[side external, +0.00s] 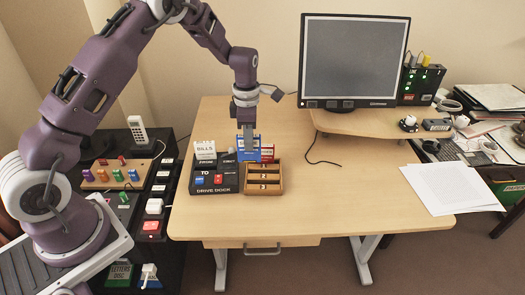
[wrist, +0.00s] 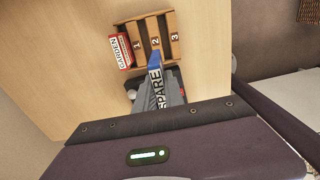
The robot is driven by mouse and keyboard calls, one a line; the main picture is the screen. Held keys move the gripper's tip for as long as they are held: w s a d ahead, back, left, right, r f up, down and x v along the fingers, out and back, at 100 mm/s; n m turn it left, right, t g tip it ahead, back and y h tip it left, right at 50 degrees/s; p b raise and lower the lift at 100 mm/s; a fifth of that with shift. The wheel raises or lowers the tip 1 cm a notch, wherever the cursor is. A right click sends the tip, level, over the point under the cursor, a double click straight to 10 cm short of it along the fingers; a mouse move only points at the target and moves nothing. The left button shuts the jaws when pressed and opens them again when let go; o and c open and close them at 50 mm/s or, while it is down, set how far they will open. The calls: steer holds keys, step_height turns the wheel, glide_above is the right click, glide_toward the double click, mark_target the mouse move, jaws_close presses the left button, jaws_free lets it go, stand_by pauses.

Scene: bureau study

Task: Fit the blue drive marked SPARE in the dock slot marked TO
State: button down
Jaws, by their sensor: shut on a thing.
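My gripper (side external: 246,131) points down over the back of the desk, shut on the blue drive (side external: 248,148). In the wrist view the blue drive (wrist: 155,61) shows the word SPARE along it, between the grey fingers of my gripper (wrist: 157,90). The black drive dock (side external: 228,187) stands just left of and below the held drive, with a TO label on its left part. A white piece marked BILLS stands upright at its back left. Small blue and red parts show on its front. In the wrist view my gripper hides most of the dock.
A wooden rack (side external: 264,190) with slots 1, 2 and 3 stands right of the dock. Monitor (side external: 355,60) and papers (side external: 442,187) are farther right.

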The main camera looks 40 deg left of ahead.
steer(key=shift+n, duration=0.4)
steer(key=shift+s+a+f, duration=0.85)
steer(key=shift+s+a, duration=0.5)
steer(key=shift+a, duration=0.8)
steer(key=shift+s+a+f, duration=0.85)
steer(key=shift+s+a, duration=0.45)
steer(key=shift+a, duration=0.9)
steer(key=shift+s+a+f, duration=0.85)
steer(key=shift+s+a, duration=0.5)
steer(key=shift+a, duration=0.8)
steer(key=shift+f, duration=2.05)
steer(key=c, duration=1.1)
jaws_free()
step_height(320, 180, up, 7)
